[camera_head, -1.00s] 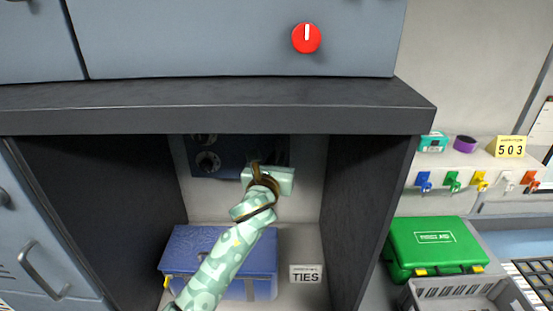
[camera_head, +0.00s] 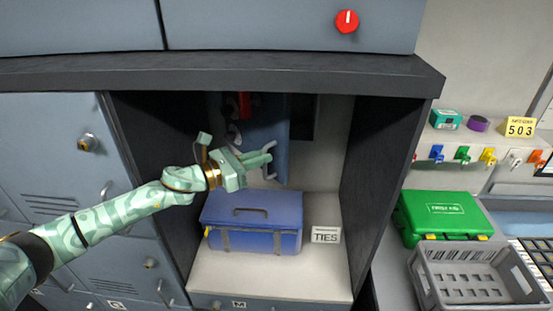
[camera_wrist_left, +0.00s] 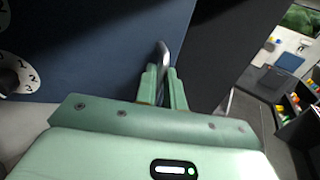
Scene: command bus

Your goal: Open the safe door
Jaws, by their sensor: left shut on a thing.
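The blue safe door (camera_head: 282,135) stands partly open inside the dark cabinet recess, swung out towards me, with a dark opening (camera_head: 303,117) to its right. Dials (camera_head: 232,135) show on its face, and one dial (camera_wrist_left: 14,75) shows in the left wrist view. My left gripper (camera_head: 266,158) is shut on the metal door handle (camera_head: 271,171). In the left wrist view the two fingers (camera_wrist_left: 162,82) close around the handle (camera_wrist_left: 162,52), with the blue door (camera_wrist_left: 90,40) beside it. My right gripper is out of view.
A blue case (camera_head: 255,215) sits below the door on the shelf, beside a TIES label (camera_head: 325,235). The recess walls (camera_head: 385,150) bound both sides. A green first aid box (camera_head: 440,215) and a grey crate (camera_head: 470,285) stand at the right.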

